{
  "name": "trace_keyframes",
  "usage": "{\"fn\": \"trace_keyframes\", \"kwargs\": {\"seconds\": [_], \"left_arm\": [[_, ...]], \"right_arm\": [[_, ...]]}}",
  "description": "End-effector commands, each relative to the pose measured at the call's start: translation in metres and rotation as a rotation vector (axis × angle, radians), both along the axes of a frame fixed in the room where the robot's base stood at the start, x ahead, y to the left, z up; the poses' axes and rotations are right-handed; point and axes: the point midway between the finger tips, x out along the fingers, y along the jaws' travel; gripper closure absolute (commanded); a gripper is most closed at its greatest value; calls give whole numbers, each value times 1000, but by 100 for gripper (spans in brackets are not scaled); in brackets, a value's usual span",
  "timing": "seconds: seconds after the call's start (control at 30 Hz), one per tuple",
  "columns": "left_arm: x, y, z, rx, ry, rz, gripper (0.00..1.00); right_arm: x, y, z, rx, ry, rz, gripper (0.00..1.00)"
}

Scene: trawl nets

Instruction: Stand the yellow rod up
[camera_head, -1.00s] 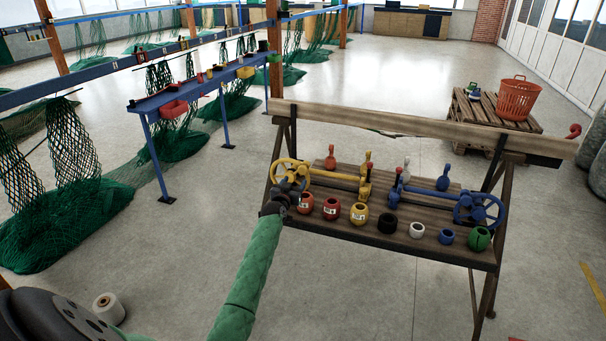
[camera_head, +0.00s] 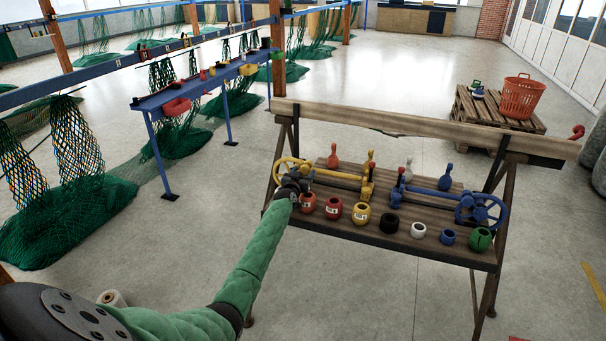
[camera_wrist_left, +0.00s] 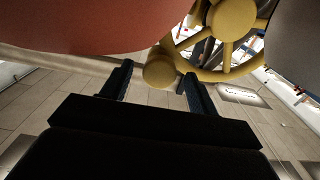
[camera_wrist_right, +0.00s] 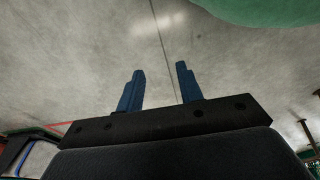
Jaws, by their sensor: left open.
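The yellow rod (camera_head: 338,175) lies level on the wooden bench, with a yellow handwheel (camera_head: 281,170) at its left end. My left gripper (camera_head: 290,187) is at the bench's left end, in front of that wheel, and partly hides it. In the left wrist view, the left gripper (camera_wrist_left: 158,72) is open, and a round yellow knob (camera_wrist_left: 158,71) on the wheel's rim shows between and beyond the fingertips. I cannot tell whether they touch it. The right gripper (camera_wrist_right: 160,68) is open and empty above bare floor, and is out of the head view.
A row of several coloured round pots, including a red one (camera_head: 333,208), lines the bench's front edge. A blue rod with a blue wheel (camera_head: 478,209) lies at right. Several pins, one red (camera_head: 333,157), stand behind. A wooden beam (camera_head: 420,128) runs along the back.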

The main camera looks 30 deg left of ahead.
Motion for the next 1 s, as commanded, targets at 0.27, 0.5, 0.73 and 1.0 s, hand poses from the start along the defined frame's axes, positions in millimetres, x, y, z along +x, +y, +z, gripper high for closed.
{"fn": "trace_keyframes", "kwargs": {"seconds": [0.27,0.5,0.73,1.0], "left_arm": [[0,0,0,0,0,0,78],[0,0,0,-3,-1,0,100],[-1,4,3,-53,-13,0,100],[-5,20,15,-228,-57,1,100]], "right_arm": [[0,-1,0,-1,0,0,64],[1,0,1,0,-1,0,64],[4,2,2,2,2,-2,64],[11,12,17,10,9,-5,64]]}}
